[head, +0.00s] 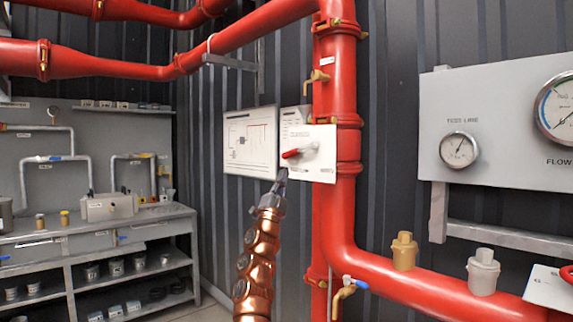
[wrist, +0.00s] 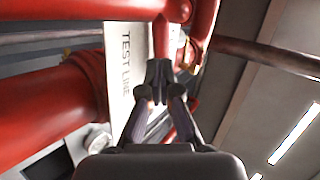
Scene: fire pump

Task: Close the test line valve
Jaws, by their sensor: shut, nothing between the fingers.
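The test line valve has a red lever handle (head: 298,152) on a white plate (head: 322,165) fixed at the red vertical pipe. The lever runs sideways, its red end at the left and slightly lower. The wrist view shows the plate (wrist: 127,58), lettered TEST LINE, and a red handle (wrist: 161,30) just beyond my fingertips. My gripper (head: 281,179) is just below and left of the lever's red end, with its fingers pointing up. In the wrist view my gripper (wrist: 158,72) is shut and empty. I cannot tell whether the fingertips touch the handle.
The red vertical pipe (head: 335,85) stands right of the lever. A diagram board (head: 251,142) hangs to its left. A gauge panel (head: 500,130) is at the right, above a low red pipe (head: 430,287). A grey workbench (head: 90,236) is at the left.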

